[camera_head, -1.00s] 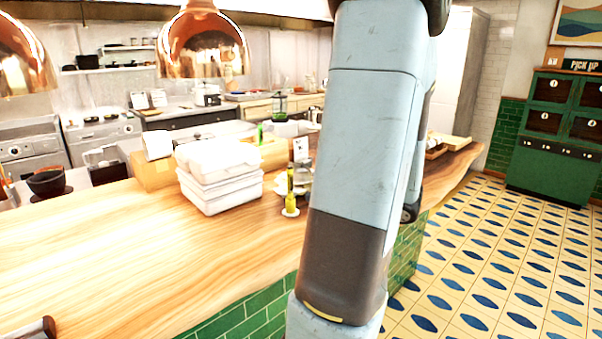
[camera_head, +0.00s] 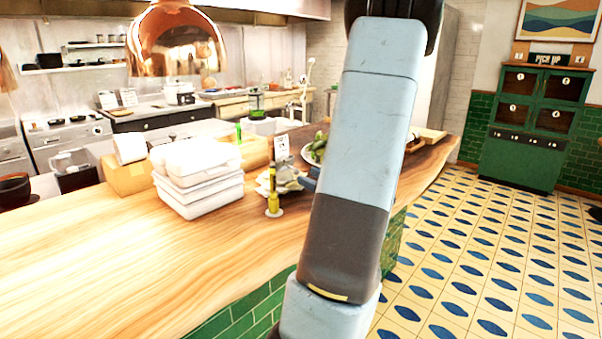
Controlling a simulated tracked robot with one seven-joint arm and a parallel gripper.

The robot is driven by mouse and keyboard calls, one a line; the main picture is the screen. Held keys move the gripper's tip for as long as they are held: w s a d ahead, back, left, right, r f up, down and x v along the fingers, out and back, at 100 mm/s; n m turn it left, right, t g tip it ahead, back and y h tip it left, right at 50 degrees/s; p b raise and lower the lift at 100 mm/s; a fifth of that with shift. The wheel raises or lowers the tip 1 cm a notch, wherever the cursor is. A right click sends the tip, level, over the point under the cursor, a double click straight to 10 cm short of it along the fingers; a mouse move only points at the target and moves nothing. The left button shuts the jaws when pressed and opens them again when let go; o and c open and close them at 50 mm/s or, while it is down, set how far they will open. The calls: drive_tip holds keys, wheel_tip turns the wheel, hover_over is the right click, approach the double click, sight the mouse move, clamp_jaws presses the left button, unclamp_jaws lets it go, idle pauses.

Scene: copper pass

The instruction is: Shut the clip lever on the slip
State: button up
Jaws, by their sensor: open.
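I cannot make out the clip lever. A small white card with dark print (camera_head: 282,149) stands upright on the wooden counter, behind the yellow bottle; whether it is the slip I cannot tell. My gripper is not in view; only my arm's large pale-blue links rise through the middle of the picture. They hide part of the counter's right half and what lies behind it.
The wooden counter (camera_head: 95,255) runs from front left to back right. Stacked white containers (camera_head: 200,190), a cardboard box (camera_head: 125,178) and a yellow bottle (camera_head: 273,200) stand on it. A copper lamp (camera_head: 176,45) hangs above. Tiled floor (camera_head: 480,260) is open at right.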

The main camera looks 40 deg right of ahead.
sight(298, 172)
drive_tip(key=shift+w+a, duration=0.15)
drive_tip(key=shift+w, duration=2.5)
